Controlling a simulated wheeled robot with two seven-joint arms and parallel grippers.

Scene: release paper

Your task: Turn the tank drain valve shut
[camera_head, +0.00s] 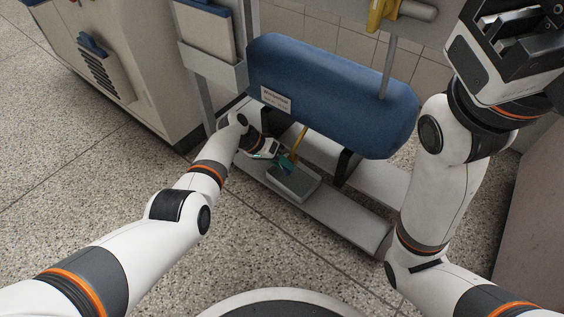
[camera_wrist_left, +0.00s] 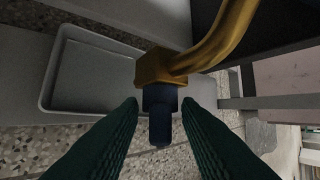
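The blue tank (camera_head: 330,85) lies on its side in a grey frame. A brass drain pipe (camera_head: 300,137) comes down below it, over a grey tray. In the left wrist view the curved pipe (camera_wrist_left: 222,40) ends in a brass valve body (camera_wrist_left: 162,69) with a dark blue handle (camera_wrist_left: 160,118) below it. My left gripper (camera_head: 284,160) is under the tank beside the pipe. In the left wrist view its green fingers (camera_wrist_left: 159,104) stand open on both sides of the handle, with gaps showing. My right gripper (camera_head: 508,42) is raised at the upper right, away from the tank; its fingertips are unclear.
The grey tray (camera_head: 294,181) sits on the frame's lower shelf (camera_head: 345,215). A yellow fitting (camera_head: 382,12) is above the tank. A pale cabinet (camera_head: 125,60) stands at the left. The speckled floor (camera_head: 255,250) in front is clear.

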